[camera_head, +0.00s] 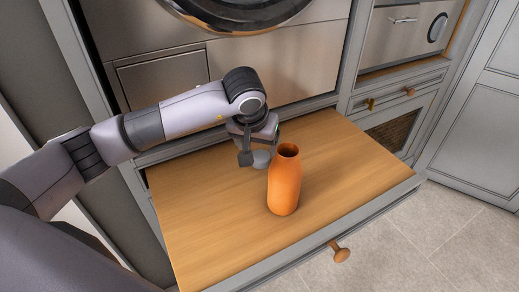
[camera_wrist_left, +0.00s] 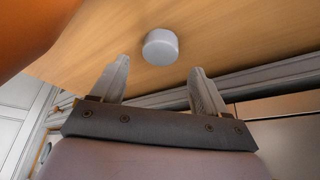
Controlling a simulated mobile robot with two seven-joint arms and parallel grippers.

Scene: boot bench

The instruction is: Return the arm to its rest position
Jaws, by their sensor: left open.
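My left gripper (camera_head: 257,150) is open and empty over the pulled-out wooden shelf, just behind and left of an orange bottle (camera_head: 285,184). The bottle stands upright with its dark mouth open. A small pale grey cap (camera_head: 262,159) sits on the wood beside the bottle, partly behind my gripper. In the left wrist view, both fingers of the gripper (camera_wrist_left: 160,70) are spread, and the cap (camera_wrist_left: 161,47) shows beyond and between the tips, apart from them. The bottle (camera_wrist_left: 35,30) fills the upper left corner there. My right gripper is not in view.
The wooden shelf (camera_head: 210,235) has free room left of and behind the bottle. A round wooden knob (camera_head: 341,254) juts from its front. A steel appliance (camera_head: 270,75) rises behind, cabinets stand at the right, and bare tile floor (camera_head: 430,240) lies in front.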

